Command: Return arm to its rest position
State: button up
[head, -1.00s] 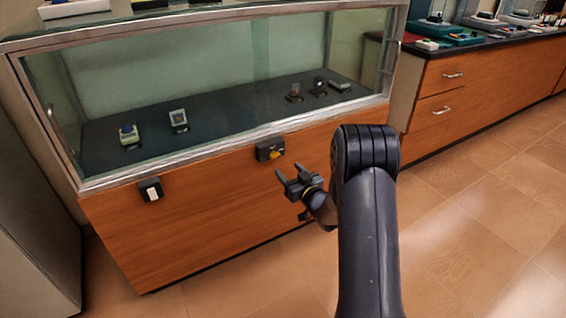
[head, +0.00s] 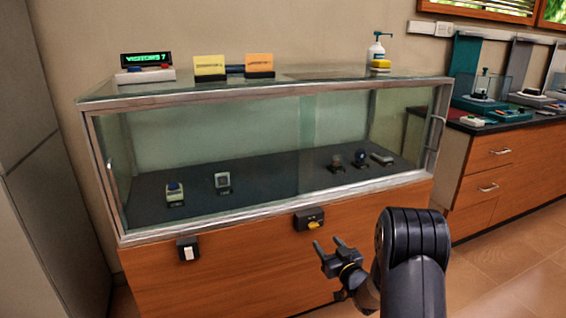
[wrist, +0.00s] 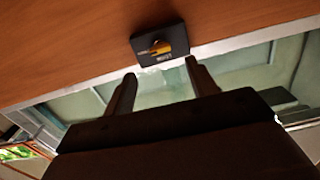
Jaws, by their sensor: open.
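My gripper (head: 333,252) is open and empty in the head view, at the lower right in front of the wooden base of the display case. My dark arm shows at the lower right of that view. In the wrist view both fingers of my gripper (wrist: 158,88) stand apart with nothing between them.
The glass display case (head: 280,220) holds several small devices. A white switch (head: 188,250) is on its front. A green-lit display (head: 146,62), signs and a pump bottle (head: 377,48) stand on top. A wooden counter (head: 510,170) is at right. Tiled floor (head: 500,275) is free at lower right.

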aim_at(315, 228)
jog(key=b+x, duration=0.1)
jog(key=x, duration=0.6)
jog(key=shift+w, duration=0.2)
jog(key=shift+s, duration=0.1)
